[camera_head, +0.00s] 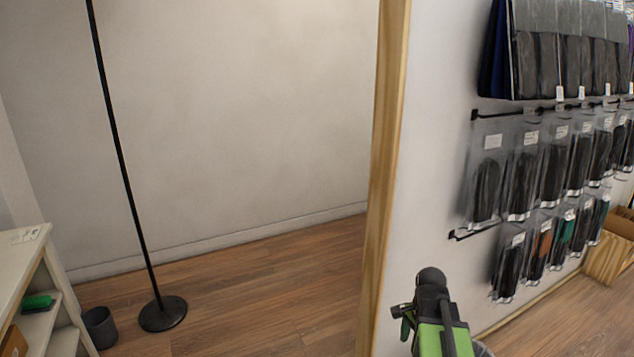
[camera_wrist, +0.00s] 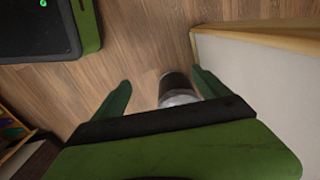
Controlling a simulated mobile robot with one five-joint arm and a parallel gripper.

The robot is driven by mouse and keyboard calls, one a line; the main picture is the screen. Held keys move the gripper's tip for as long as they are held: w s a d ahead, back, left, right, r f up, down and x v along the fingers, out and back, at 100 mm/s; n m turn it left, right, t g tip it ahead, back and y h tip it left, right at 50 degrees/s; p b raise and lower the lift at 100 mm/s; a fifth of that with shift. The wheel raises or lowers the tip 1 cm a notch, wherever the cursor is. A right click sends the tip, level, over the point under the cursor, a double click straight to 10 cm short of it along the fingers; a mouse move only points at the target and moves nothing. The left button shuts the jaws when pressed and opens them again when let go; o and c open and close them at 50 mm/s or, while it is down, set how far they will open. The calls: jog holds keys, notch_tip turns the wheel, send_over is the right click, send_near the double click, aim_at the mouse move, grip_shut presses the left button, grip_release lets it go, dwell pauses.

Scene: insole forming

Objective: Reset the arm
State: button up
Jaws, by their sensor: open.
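My gripper (camera_wrist: 161,77) shows in the wrist view with its two dark green fingers spread apart. A dark, round-topped cylindrical thing with a grey lower part (camera_wrist: 177,92) shows between the fingers. I cannot tell whether it is part of my own body, and no finger is seen touching it. In the head view my green and black arm (camera_head: 440,325) rises at the bottom, right of the wooden wall edge. The fingers are not clear there.
A wood-trimmed partition wall (camera_head: 386,170) stands close to my arm. Packaged insoles (camera_head: 487,190) hang on its right side. A black pole with a round base (camera_head: 163,313), a grey bin (camera_head: 100,326) and a shelf (camera_head: 27,262) stand left. Wooden floor (camera_head: 270,300) lies clear between.

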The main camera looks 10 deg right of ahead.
jog(key=a+n, duration=1.1)
jog(key=a, duration=1)
notch_tip(320, 180, up, 31)
jog(key=n+p, duration=0.4)
jog(key=p, duration=2.6)
jog(key=shift+f+n+p, duration=0.15)
jog(key=shift+n+p, duration=0.15)
jog(key=shift+p, duration=0.05)
jog(key=shift+w+d, duration=0.1)
jog(key=shift+w, duration=0.05)
